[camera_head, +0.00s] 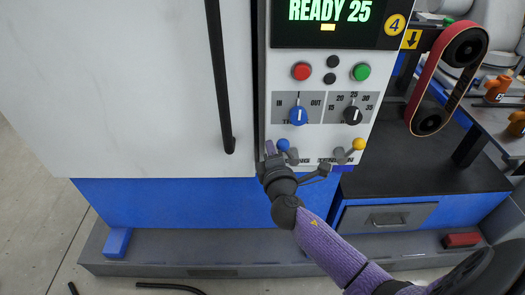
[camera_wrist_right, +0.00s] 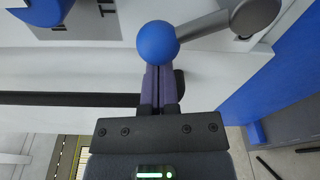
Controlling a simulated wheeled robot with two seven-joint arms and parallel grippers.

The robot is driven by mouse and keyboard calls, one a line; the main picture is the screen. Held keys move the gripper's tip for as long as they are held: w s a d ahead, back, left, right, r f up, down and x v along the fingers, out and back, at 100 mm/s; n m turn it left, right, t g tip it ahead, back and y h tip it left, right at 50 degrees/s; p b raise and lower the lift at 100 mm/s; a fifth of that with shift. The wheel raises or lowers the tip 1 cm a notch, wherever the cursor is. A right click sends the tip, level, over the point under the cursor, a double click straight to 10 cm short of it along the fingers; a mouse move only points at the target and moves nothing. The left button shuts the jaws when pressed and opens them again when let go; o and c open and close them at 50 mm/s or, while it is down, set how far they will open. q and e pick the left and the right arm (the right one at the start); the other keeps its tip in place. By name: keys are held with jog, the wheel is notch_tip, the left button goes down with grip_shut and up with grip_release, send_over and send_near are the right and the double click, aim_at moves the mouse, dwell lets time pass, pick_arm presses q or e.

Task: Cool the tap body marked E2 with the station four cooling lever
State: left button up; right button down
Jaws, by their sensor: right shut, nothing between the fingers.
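The lever with the blue ball knob (camera_head: 283,145) is on the lower left of the station 4 control panel; its label is partly hidden by my right gripper (camera_head: 270,150). In the right wrist view the blue ball (camera_wrist_right: 157,42) is large, with a grey arm running to a pivot at the right. My right gripper (camera_wrist_right: 158,90) is shut and empty, its fingertips at the lower side of the ball; I cannot tell whether they touch. No tap body marked E2 can be made out. My left gripper is out of view.
A yellow-ball lever (camera_head: 358,144) is right of the blue one. The panel display (camera_head: 335,14) reads READY 25, above red and green buttons and two selector knobs. A black vertical door handle (camera_head: 220,80) stands left; a belt unit (camera_head: 450,75) stands right.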

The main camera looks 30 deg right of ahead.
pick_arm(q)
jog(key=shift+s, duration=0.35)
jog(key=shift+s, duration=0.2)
pick_arm(e)
jog(key=shift+s+d+r+m, duration=0.1)
jog(key=shift+d+r+m, duration=0.05)
jog(key=shift+m, duration=0.25)
